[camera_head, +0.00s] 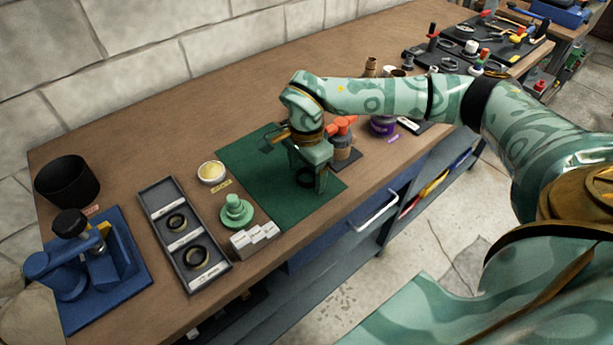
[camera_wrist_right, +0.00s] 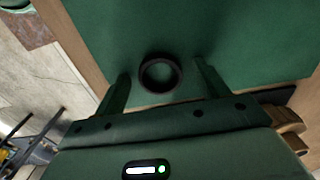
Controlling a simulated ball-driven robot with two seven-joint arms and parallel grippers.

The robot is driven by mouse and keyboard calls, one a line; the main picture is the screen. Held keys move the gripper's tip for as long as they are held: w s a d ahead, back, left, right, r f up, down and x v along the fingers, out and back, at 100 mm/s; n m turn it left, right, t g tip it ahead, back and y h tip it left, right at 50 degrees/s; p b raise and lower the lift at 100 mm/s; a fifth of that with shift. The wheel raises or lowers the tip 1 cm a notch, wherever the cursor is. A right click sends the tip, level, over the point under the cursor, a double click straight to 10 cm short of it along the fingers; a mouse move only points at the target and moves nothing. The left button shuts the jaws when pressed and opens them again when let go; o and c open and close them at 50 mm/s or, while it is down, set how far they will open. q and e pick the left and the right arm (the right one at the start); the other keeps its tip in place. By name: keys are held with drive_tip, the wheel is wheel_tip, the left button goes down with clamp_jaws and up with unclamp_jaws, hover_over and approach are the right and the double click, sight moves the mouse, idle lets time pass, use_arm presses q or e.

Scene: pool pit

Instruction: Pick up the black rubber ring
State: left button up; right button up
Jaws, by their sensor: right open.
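A black rubber ring (camera_wrist_right: 146,76) lies flat on the green mat (camera_wrist_right: 230,25) in the right wrist view. In the head view the ring (camera_head: 304,177) shows partly, beneath my right gripper. My right gripper (camera_head: 308,184) reaches down over the mat (camera_head: 255,172) from the right. In the wrist view its two fingers (camera_wrist_right: 163,80) are apart, one on each side of the ring, with a gap to it on both sides. Nothing is held. How far the fingertips are above the mat is hard to tell. My left gripper is not in view.
Left of the mat are a green stepped piece (camera_head: 236,210), white cards (camera_head: 254,237), a yellow-topped tin (camera_head: 212,173) and a grey tray (camera_head: 154,207) with dark rings. A blue press (camera_head: 75,262) stands farther left.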

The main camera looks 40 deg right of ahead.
drive_tip(key=shift+r, duration=0.1)
drive_tip(key=c, duration=1)
drive_tip(key=shift+r, duration=0.1)
drive_tip(key=shift+c, duration=0.2)
drive_tip(key=shift+r, duration=0.3)
wheel_tip(320, 180, up, 2)
drive_tip(key=shift+r+p, duration=0.25)
drive_tip(key=shift+p, duration=0.45)
drive_tip(key=s+a+r+p, duration=0.2)
drive_tip(key=s+r+p, duration=0.2)
drive_tip(key=s+r, duration=0.5)
drive_tip(key=s, duration=0.5)
drive_tip(key=shift+a+r, duration=0.15)
drive_tip(key=shift+r, duration=0.25)
